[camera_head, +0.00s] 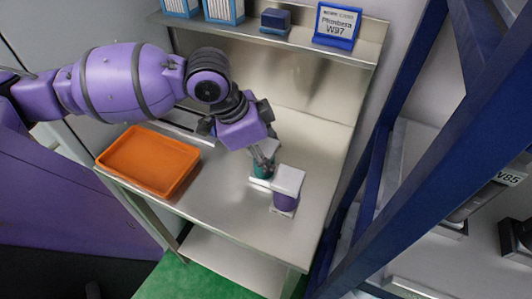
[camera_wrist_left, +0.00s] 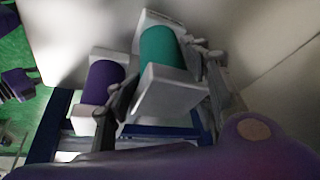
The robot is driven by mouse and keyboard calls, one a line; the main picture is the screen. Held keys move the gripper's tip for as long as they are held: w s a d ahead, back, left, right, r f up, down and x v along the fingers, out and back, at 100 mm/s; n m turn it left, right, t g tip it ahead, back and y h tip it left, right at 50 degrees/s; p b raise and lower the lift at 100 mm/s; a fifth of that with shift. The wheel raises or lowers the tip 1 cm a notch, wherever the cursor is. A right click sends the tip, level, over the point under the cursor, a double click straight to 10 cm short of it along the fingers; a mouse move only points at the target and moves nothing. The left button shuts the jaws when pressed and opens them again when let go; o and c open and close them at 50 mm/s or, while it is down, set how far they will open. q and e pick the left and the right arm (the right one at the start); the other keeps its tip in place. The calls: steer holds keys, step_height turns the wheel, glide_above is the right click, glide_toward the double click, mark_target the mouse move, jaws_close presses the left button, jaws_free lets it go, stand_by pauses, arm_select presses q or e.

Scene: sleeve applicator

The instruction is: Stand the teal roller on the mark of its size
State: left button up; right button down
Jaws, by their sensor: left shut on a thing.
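The teal roller (camera_head: 263,170) is upright on or just above the steel bench, with a pale square piece at its top and another at its foot. My left gripper (camera_head: 264,158) reaches down from above and is shut on its upper end. In the left wrist view the teal roller (camera_wrist_left: 160,52) lies between the two fingers (camera_wrist_left: 168,92), its near white square end at their level. I cannot tell whether the pale piece at its foot is a mark or part of the roller.
A purple roller (camera_head: 286,198) with a white square top stands close to the right of the teal one. An orange tray (camera_head: 150,160) lies on the bench's left. A shelf at the back holds a blue sign (camera_head: 336,27) and boxes. Blue frame posts (camera_head: 440,150) rise at right.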

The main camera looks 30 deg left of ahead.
arm_select(q)
steer(key=o, duration=1.6)
